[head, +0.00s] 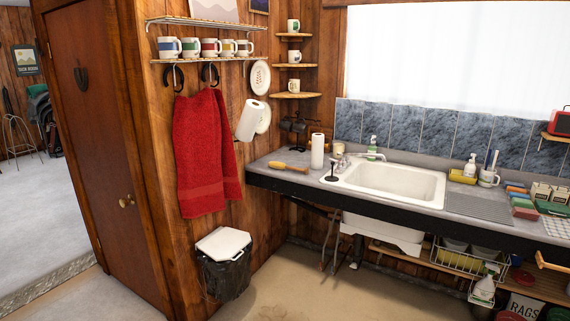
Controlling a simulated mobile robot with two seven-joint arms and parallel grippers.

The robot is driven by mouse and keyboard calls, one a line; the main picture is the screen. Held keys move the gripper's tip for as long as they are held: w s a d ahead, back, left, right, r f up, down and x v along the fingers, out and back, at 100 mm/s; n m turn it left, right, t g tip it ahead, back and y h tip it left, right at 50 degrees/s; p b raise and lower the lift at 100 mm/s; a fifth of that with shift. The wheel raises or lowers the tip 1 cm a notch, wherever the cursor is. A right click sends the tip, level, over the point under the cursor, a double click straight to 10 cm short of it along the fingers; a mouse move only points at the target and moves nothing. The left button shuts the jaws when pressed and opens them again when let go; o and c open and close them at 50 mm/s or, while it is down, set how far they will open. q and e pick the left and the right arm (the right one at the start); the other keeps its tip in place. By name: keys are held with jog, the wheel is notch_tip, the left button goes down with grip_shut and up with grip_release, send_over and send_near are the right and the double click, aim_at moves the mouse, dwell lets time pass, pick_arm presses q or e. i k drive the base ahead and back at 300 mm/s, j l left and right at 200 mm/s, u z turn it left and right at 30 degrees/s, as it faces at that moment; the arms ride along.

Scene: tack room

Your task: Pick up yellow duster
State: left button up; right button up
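No thing in view can be told for sure as the yellow duster. A small yellow item (461,177) lies on the counter right of the sink, beside a soap bottle; it may be a folded cloth or a sponge. More yellow (462,260) shows in the wire basket under the counter, too small to make out. A brush-like item with an orange-tan handle (288,166) lies at the counter's left end. Neither of my grippers is in view.
A grey counter (320,183) with a white sink (395,183) runs along the back right. Red towels (203,150) hang on the wood wall above a lidded bin (223,262). A brown door (100,150) stands left. The floor (290,285) before the counter is clear.

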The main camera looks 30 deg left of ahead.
aim_at(276, 165)
jog(key=i+j, duration=0.25)
jog(key=i, duration=0.2)
jog(key=i+j, duration=0.2)
jog(key=i, duration=0.2)
jog(key=i+j, duration=0.25)
jog(key=i, duration=0.2)
